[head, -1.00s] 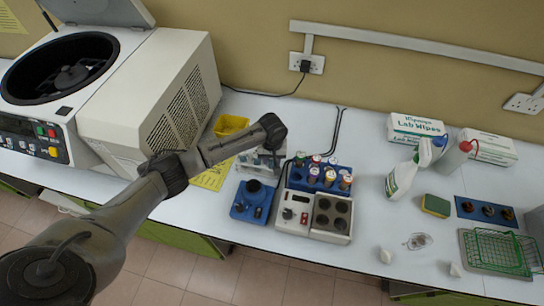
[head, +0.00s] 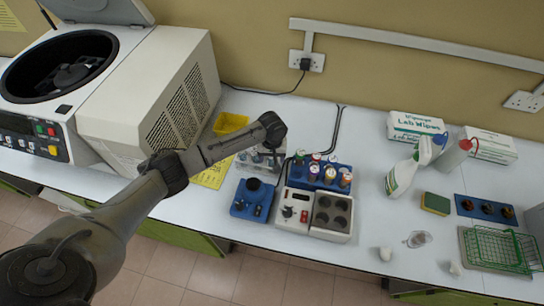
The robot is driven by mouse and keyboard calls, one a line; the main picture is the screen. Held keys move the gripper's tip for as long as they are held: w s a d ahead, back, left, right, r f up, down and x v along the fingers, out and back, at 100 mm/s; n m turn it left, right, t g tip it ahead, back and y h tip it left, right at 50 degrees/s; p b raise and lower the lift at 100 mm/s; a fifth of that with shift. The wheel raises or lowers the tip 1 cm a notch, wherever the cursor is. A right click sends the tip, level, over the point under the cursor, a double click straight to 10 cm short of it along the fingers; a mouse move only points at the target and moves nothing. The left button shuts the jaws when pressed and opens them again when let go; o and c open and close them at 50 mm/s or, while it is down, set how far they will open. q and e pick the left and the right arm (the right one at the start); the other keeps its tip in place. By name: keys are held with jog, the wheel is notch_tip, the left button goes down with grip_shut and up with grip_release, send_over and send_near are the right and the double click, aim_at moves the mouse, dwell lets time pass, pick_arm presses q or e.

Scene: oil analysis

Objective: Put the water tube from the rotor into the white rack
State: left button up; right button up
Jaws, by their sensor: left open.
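The rotor (head: 74,74) sits inside the open bowl of the white centrifuge at the upper left. I cannot make out a water tube in it at this size. A pale, see-through white rack (head: 250,163) stands on the bench at the middle, partly hidden behind my left arm. My left gripper (head: 271,147) is at the end of that arm, pointing down over the rack's right part. It is open; its fingers are small and largely hidden by the wrist. I cannot tell whether it touches the rack. My right gripper is out of view.
A blue rack (head: 326,174) with several capped tubes stands right of the white rack. In front are a blue device (head: 252,201) and a white heating block (head: 330,214). A yellow tray (head: 230,123) lies behind my arm. The centrifuge lid (head: 100,10) is raised.

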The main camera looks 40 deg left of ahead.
pick_arm(q)
notch_tip(320, 180, up, 14)
jog(key=shift+f+p, duration=0.2)
jog(key=shift+p, duration=0.15)
